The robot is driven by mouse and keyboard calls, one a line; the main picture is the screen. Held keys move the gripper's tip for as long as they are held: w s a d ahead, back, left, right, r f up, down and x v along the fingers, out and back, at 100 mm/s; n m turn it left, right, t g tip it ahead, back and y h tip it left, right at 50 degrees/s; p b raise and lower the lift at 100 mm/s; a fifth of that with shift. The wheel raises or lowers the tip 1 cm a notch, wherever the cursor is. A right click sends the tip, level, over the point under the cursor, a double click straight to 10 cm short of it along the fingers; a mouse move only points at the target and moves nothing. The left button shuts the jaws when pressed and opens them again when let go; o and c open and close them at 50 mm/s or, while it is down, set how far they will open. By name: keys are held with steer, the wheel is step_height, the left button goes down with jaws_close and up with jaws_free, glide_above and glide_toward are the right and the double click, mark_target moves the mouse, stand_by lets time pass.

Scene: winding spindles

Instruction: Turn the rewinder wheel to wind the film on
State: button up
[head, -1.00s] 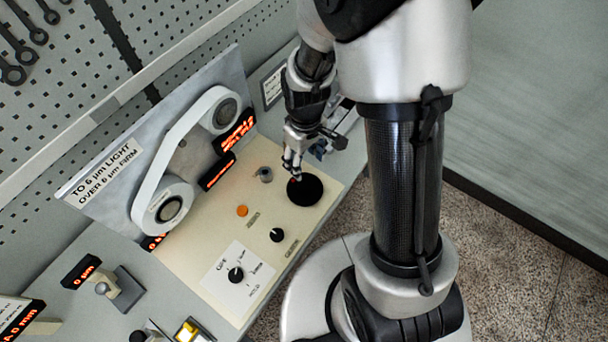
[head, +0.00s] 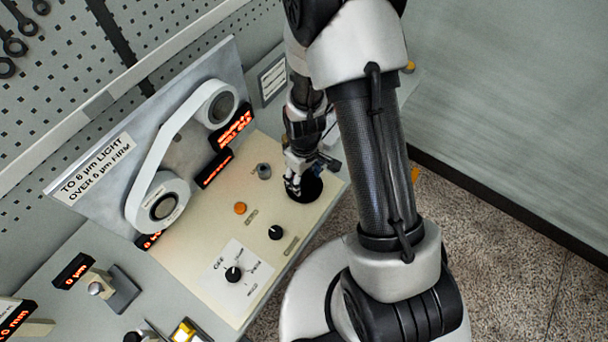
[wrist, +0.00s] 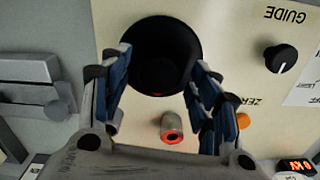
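A black round wheel (head: 312,190) lies at the right end of the cream panel (head: 205,275). It fills the top middle of the wrist view (wrist: 160,50), with a small red mark near its lower edge. My gripper (head: 293,190) is at the wheel's left side in the head view and partly covers it. In the wrist view my gripper (wrist: 162,62) is open, with its two blue-padded fingers apart and nothing between them but the wheel and panel behind. Contact with the wheel cannot be told. A white film band (head: 168,140) runs between two spools on the sloped board.
A grey post with a red end (wrist: 171,127) stands close to the fingers. An orange button (head: 240,208), a black guide knob (head: 276,232) and a selector knob (head: 233,274) are on the panel. Lit red displays (head: 234,128) stand behind. A grey slide device (wrist: 30,85) is beside the panel.

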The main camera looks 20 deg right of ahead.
steer(key=c, duration=1)
steer(key=shift+c, duration=0.2)
steer(key=shift+m, duration=0.3)
steer(key=m+b, duration=0.1)
steer(key=m, duration=0.3)
steer(key=shift+m, duration=0.3)
steer(key=m, duration=0.4)
steer(key=shift+m+b, duration=0.3)
steer(key=shift+b, duration=0.1)
steer(key=m, duration=0.5)
steer(key=shift+b, duration=0.35)
steer(key=shift+m, duration=2.5)
